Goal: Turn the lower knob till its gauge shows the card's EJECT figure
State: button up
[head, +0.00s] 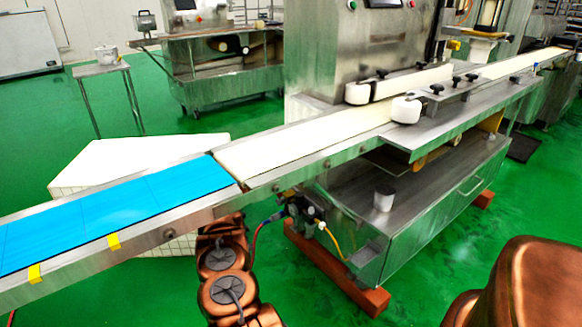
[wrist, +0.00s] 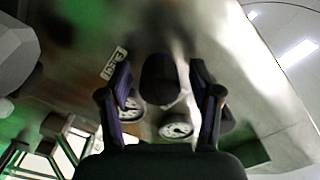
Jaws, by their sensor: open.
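In the wrist view my gripper (wrist: 160,70) is open. Its two dark fingers stand on either side of a dark rounded knob (wrist: 160,82), with a gap seen on both sides. I cannot tell whether this is the lower knob. One white-faced gauge (wrist: 176,127) shows below the knob and another gauge (wrist: 131,108) beside the left finger. Their needles are too small to read. A pale card (wrist: 113,63) with dark lettering lies by the left fingertip; its figures are not legible. In the head view the dark valve group (head: 303,209) hangs under the conveyor; my gripper is not visible there.
A conveyor with a blue belt (head: 120,210) and a cream belt (head: 300,142) runs above the valve group. A yellow hose (head: 331,240) and a red hose (head: 262,226) leave it. A steel cabinet (head: 425,215) stands at right. Green floor is open in front.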

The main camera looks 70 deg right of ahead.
jog(key=v, duration=1.2)
dwell(0.5)
